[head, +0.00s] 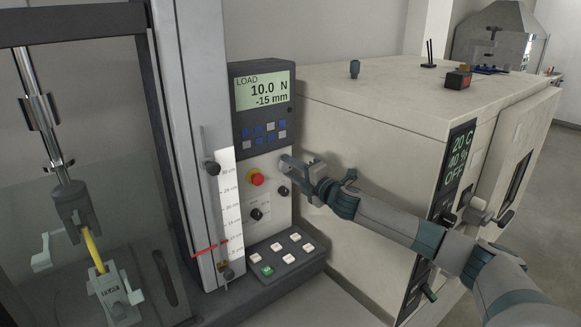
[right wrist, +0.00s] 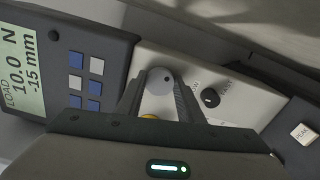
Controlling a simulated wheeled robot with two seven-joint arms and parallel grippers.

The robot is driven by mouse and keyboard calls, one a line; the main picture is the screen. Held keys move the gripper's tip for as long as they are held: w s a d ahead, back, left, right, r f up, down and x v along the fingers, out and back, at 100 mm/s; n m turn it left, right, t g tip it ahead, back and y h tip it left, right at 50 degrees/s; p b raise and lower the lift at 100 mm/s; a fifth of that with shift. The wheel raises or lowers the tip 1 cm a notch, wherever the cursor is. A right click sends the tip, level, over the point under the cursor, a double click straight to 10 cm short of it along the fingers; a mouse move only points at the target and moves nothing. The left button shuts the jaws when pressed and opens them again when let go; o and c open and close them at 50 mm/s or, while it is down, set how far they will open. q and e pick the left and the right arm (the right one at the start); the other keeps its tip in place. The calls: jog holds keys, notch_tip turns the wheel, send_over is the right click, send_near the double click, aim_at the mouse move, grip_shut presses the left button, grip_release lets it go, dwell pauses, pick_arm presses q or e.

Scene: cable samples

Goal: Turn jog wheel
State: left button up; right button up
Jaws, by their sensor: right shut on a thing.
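The jog wheel (right wrist: 158,82) is a pale round dial with a small dark dimple, on the light face of the control panel (head: 270,220). It shows between my right gripper's fingers (right wrist: 160,92) in the right wrist view, one finger on each side. In the head view my right gripper (head: 286,162) is at the panel below the keypad and hides the wheel. The gripper is shut on the wheel. The display (head: 263,90) reads LOAD, 10.0 N and -15 mm. My left gripper is in neither view.
A red emergency stop (head: 257,179) sits just below left of my gripper, with black knobs (head: 257,214) near it. A scale (head: 228,205) runs up the column. A test frame holds a yellow sample (head: 93,248) at left. A beige cabinet (head: 350,130) stands to the right.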

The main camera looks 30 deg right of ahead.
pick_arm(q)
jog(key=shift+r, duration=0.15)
pick_arm(e)
jog(key=shift+n, duration=0.6)
jog(key=o, duration=1.1)
jog(key=shift+c, duration=0.2)
jog(key=shift+s, duration=0.1)
jog(key=shift+s+d+f+b, duration=0.15)
jog(key=shift+s+b, duration=0.25)
jog(key=shift+s, duration=0.45)
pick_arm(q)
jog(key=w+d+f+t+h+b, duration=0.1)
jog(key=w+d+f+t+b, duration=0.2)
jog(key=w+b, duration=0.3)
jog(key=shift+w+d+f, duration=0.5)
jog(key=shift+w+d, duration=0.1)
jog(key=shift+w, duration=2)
pick_arm(e)
jog(key=s+d, duration=0.1)
jog(key=s, duration=1.4)
jog(key=shift+s, duration=0.25)
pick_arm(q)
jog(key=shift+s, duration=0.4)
